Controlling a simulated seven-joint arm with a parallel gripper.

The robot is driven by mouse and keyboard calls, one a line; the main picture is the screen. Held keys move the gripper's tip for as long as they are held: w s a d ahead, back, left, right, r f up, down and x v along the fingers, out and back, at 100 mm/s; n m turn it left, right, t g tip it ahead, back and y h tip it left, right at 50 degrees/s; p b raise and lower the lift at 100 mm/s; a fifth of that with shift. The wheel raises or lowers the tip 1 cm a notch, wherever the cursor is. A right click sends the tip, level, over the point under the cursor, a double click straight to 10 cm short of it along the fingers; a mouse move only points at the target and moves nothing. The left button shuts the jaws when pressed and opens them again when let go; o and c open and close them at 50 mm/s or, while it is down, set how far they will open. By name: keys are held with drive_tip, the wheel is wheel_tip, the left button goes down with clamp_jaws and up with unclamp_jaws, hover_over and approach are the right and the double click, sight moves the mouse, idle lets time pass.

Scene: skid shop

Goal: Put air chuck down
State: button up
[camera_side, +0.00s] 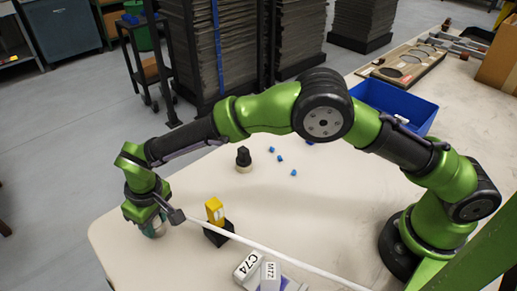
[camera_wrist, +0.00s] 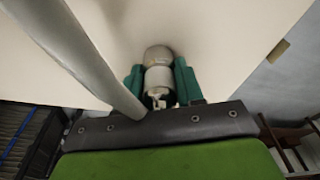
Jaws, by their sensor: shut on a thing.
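The air chuck (camera_wrist: 158,62) is a silver-grey, rounded metal piece. In the wrist view it sits between the two teal fingers of my gripper (camera_wrist: 159,82), which are shut on it. In the side view my gripper (camera_side: 153,229) points down at the left end of the table, low over or at the table top; I cannot tell whether the chuck touches the surface. The chuck is mostly hidden by the fingers there. A pale hose or rod (camera_side: 270,252) runs from near my wrist toward the lower right; it also crosses the wrist view (camera_wrist: 85,52).
A yellow block on a dark base (camera_side: 215,211) stands right of my gripper. Boxes marked C74 (camera_side: 247,266) and MTZ (camera_side: 270,276) are at the front. A black knob piece (camera_side: 243,158), small blue bits (camera_side: 280,158) and a blue bin (camera_side: 395,101) lie farther back. The table's left edge is close.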

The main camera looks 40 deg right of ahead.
drive_tip(key=o, duration=1.1)
drive_tip(key=shift+f, duration=0.15)
drive_tip(key=r, duration=0.4)
drive_tip(key=s+r, duration=0.1)
drive_tip(key=r, duration=0.6)
drive_tip(key=shift+s+d+r, duration=0.25)
drive_tip(key=shift+d+r, duration=0.05)
drive_tip(key=shift+r, duration=0.1)
drive_tip(key=s+d+r+m+t+y, duration=0.1)
drive_tip(key=s+d+r+m, duration=0.1)
drive_tip(key=d+r, duration=0.7)
drive_tip(key=s+d+r+m+t+y, duration=0.1)
drive_tip(key=s+d+r+m, duration=0.3)
drive_tip(key=d, duration=0.9)
drive_tip(key=s+d+t, duration=0.1)
drive_tip(key=s+d, duration=0.3)
drive_tip(key=s+d+f+m+t, duration=0.1)
drive_tip(key=s+d, duration=0.3)
drive_tip(key=s+d+m+t, duration=0.1)
drive_tip(key=s+d, duration=0.3)
drive_tip(key=s, duration=0.1)
drive_tip(key=shift+s+d+f+t+h, duration=0.1)
drive_tip(key=shift+f+t+h, duration=0.1)
drive_tip(key=shift+t+h, duration=0.15)
